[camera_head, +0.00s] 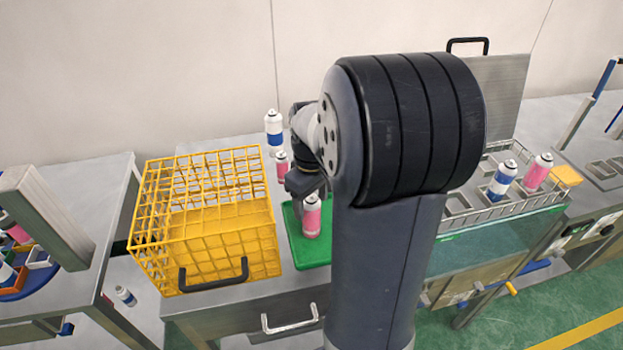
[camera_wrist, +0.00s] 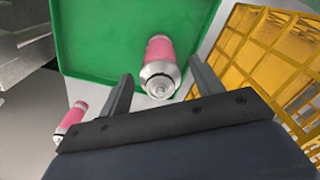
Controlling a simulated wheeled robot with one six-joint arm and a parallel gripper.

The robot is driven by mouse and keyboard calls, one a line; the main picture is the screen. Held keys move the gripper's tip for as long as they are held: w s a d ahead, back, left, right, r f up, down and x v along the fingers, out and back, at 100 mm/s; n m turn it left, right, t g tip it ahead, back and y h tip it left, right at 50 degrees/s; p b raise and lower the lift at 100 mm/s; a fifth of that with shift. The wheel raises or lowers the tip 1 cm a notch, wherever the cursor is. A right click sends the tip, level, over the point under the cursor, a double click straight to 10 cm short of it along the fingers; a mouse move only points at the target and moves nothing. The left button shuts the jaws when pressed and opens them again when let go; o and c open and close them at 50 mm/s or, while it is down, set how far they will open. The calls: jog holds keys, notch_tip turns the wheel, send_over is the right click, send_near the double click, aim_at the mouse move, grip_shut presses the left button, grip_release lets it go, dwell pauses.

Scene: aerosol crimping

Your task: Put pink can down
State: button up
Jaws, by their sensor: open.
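A pink can (camera_head: 312,217) with a silver top stands upright on the green tray (camera_head: 297,243). In the wrist view the pink can (camera_wrist: 160,66) stands on the green tray (camera_wrist: 100,40), between and just beyond the fingertips. My gripper (camera_wrist: 163,85) is open, with a finger on each side of the can and visible gaps to it. In the head view my gripper (camera_head: 308,190) is just behind and above the can, partly hidden by my arm.
A yellow wire basket (camera_head: 205,222) stands left of the tray. A second pink can (camera_head: 282,167) and a blue-white can (camera_head: 274,128) stand behind. A metal rack (camera_head: 480,218) at right holds a blue-white can (camera_head: 502,180) and a pink can (camera_head: 538,172).

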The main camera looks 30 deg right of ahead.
notch_tip(320, 180, up, 9)
jog(key=shift+f, duration=0.2)
jog(key=shift+c, duration=0.3)
